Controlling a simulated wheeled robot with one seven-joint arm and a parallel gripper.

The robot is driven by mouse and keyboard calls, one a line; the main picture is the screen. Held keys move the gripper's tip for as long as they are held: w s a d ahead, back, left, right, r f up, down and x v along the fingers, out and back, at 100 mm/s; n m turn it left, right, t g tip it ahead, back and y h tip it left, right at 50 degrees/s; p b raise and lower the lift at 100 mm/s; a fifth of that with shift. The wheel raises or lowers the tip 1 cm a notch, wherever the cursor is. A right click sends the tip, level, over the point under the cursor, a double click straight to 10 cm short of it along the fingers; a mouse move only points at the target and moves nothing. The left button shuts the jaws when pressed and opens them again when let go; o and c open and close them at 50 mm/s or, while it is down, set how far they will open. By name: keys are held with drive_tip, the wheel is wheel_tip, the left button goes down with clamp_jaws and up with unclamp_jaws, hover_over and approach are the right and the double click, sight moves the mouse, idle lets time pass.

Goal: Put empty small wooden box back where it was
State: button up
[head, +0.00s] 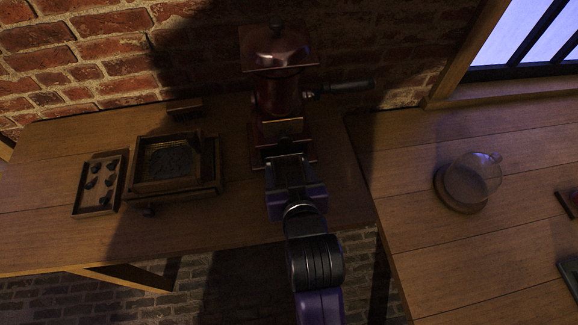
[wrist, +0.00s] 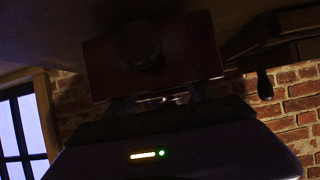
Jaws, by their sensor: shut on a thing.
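A dark red grinder (head: 279,98) stands against the brick wall, with a square top plate and a side crank. My gripper (head: 287,163) is at the front of its base and hides part of it. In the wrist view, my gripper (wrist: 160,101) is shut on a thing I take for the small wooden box. A dark reddish panel (wrist: 192,50) with a round dark knob shows just beyond the fingers. It is too dark to tell whether this panel is the box's front, whether the box is inside the grinder, or what it contains.
A wooden box with dark contents (head: 146,183) stands left of the grinder. Beside it is a shallow tray (head: 93,208) with several dark pieces. A gap separates the tables at the front.

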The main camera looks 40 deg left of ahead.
idle(0.3)
drive_tip(key=o, duration=1.5)
drive_tip(key=shift+f, duration=0.15)
drive_tip(key=shift+o, duration=0.2)
